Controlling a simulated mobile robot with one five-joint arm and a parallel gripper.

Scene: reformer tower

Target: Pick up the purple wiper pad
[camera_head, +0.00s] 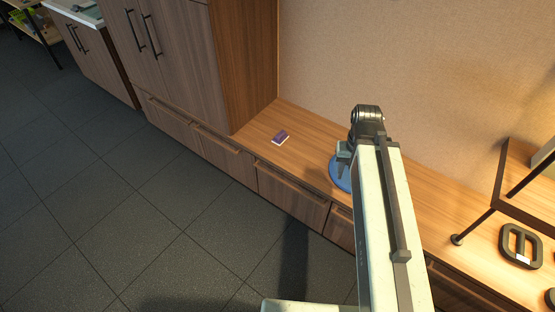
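The purple wiper pad (281,137) is a small block with a purple top and a pale lower edge. It lies on the wooden bench top (262,128), near the tall cabinet. My arm reaches up from the bottom right of the picture, to the right of the pad. Its far end is over the bench and well apart from the pad. My gripper's fingers are not visible past the arm.
A blue round thing (340,172) on the bench is partly hidden by my arm. A tall wooden cabinet (245,60) stands left of the pad. A dark-framed rack (490,205) and a dark handled object (520,246) are at right. The tiled floor (130,220) is clear.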

